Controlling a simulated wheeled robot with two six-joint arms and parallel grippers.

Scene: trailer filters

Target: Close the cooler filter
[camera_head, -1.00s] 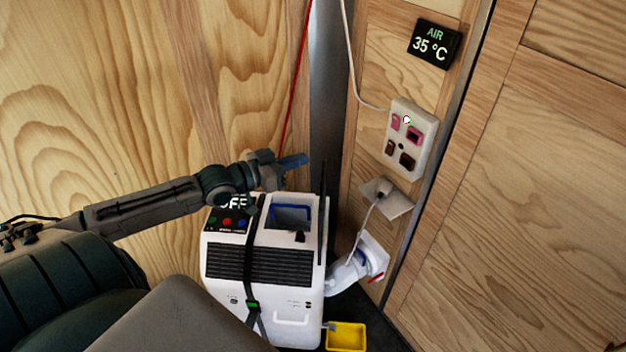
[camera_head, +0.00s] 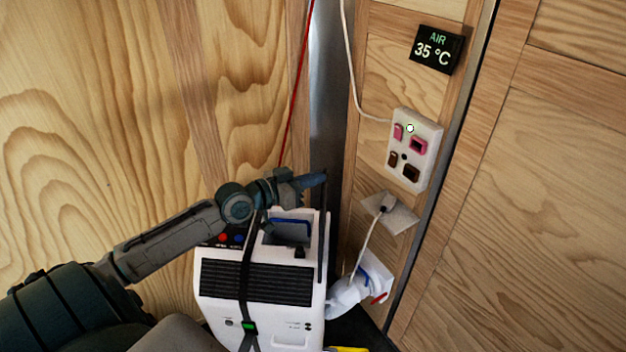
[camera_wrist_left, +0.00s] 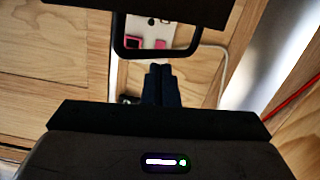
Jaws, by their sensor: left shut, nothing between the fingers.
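The white cooler (camera_head: 260,310) stands in the corner, with a black front grille and a strap. Its top has an open, blue-edged recess (camera_head: 290,230). A thin dark panel (camera_head: 323,240), seemingly the filter cover, stands upright, edge-on, at the recess's right side. In the left wrist view, a black panel with a loop (camera_wrist_left: 125,40) crosses the top, ahead of the fingers. My left gripper (camera_head: 318,180) is shut and empty, above the cooler near the panel's top edge; contact cannot be told. Its fingers also show in the wrist view (camera_wrist_left: 160,82). My right gripper is not in view.
A yellow tray (camera_head: 346,349) is at the bottom edge.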

